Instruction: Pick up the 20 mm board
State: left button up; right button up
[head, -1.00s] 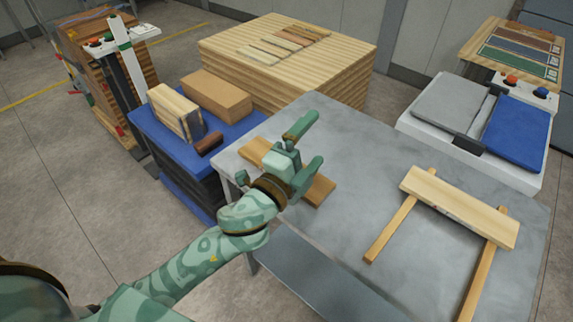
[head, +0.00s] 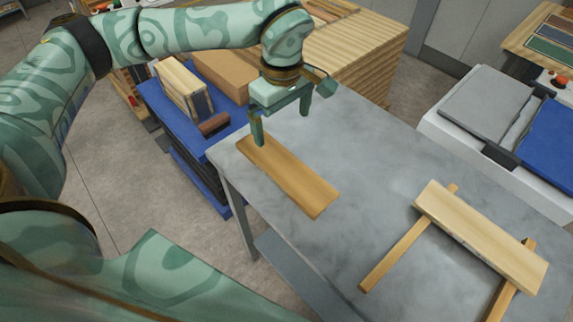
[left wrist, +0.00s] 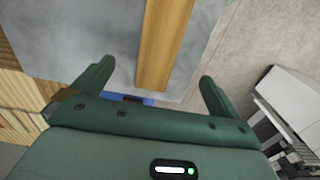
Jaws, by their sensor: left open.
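A flat tan board (head: 287,178) lies on the left part of the grey table, at a slant. Another, paler board (head: 480,235) rests across two wooden strips at the right; no thickness marking is legible on either. My left gripper (head: 282,128) is open and empty, pointing down above the tan board's far end. In the left wrist view the tan board (left wrist: 165,45) runs between my two spread fingers, with its near end just ahead of the palm. Whether a finger touches the board cannot be told. My right gripper is not in view.
The grey table (head: 350,130) has clear room between the boards. A blue-topped cart (head: 227,138) with wooden blocks and a brown piece stands left. A pallet-like wood stack (head: 375,55) is behind. A white unit with grey and blue pads (head: 550,135) stands right.

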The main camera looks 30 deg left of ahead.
pick_arm(q)
jog(key=b, duration=0.1)
send_over(284, 167)
jog(key=f, duration=0.8)
jog(key=shift+w+a, duration=0.15)
jog(key=shift+w, duration=0.05)
jog(key=f+b, duration=0.1)
jog(key=f, duration=0.4)
jog(key=shift+s+f, duration=0.1)
jog(key=shift+s, duration=0.1)
jog(key=shift+f, duration=0.4)
jog(key=c, duration=1.2)
jog(key=shift+c, duration=0.2)
jog(key=shift+r, duration=0.15)
